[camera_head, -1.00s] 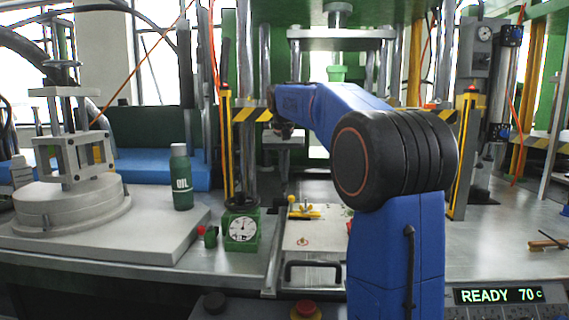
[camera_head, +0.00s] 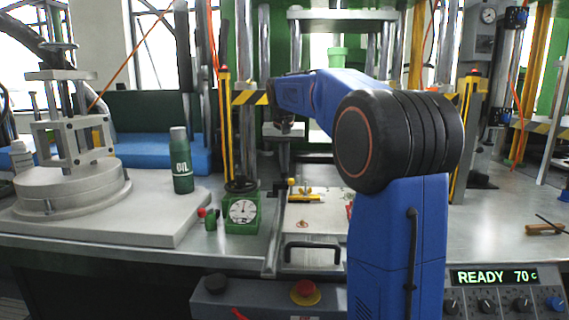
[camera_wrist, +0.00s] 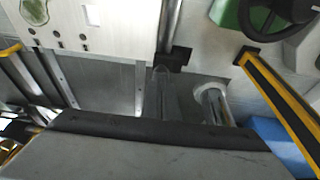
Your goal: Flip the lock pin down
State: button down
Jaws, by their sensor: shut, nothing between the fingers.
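My gripper (camera_head: 285,125) is a small dark shape at the end of my blue arm in the head view, in front of the press and above the pale plate. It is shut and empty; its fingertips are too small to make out. A yellow fitting with a round yellow knob (camera_head: 291,183) stands on the plate, below and apart from my gripper. I cannot tell for sure whether it is the lock pin. My arm hides part of the plate's right side. No lock pin can be made out in the wrist view.
The pale plate (camera_head: 320,224) has a black handle (camera_head: 312,246) at its front. A green gauge box (camera_head: 241,213) stands left of it, with a green oil bottle (camera_head: 181,165) farther left. Yellow-black posts (camera_head: 226,130) flank the press. The wrist view shows a dark handwheel (camera_wrist: 262,25).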

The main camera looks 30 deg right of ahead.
jog(key=shift+s+f, duration=0.1)
jog(key=shift+f, duration=0.1)
jog(key=v, duration=1.7)
jog(key=shift+r, duration=0.35)
jog(key=shift+a, duration=0.1)
